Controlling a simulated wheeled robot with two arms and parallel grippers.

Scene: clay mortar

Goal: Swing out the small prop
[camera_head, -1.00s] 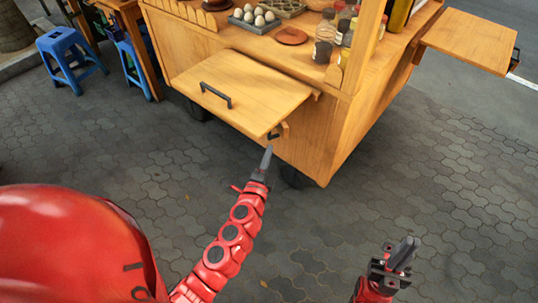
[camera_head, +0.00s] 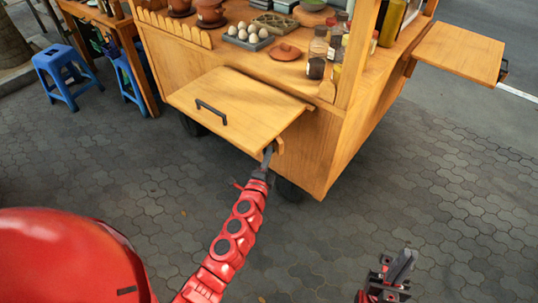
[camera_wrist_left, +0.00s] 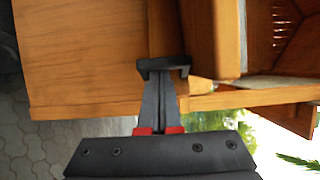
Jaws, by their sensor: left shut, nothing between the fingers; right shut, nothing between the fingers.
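The small wooden prop (camera_head: 278,146) is under the right front corner of the raised wooden flap (camera_head: 238,104), mostly hidden by the flap and my gripper. In the left wrist view a small black handle (camera_wrist_left: 163,65) sits against a wooden part. My left gripper (camera_head: 267,158) is at the prop, just below the flap's corner. Its shut fingers (camera_wrist_left: 160,85) reach the black handle and overlap it; I cannot tell whether they touch. My right gripper (camera_head: 403,266) is shut and empty, low over the paving and away from the cart.
The wooden cart (camera_head: 325,150) carries an egg tray (camera_head: 247,38), jars and pots. The flap has its own black handle (camera_head: 211,111). Another flap (camera_head: 457,52) sticks out at the right. Blue stools (camera_head: 67,75) stand at the left. The paving before the cart is clear.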

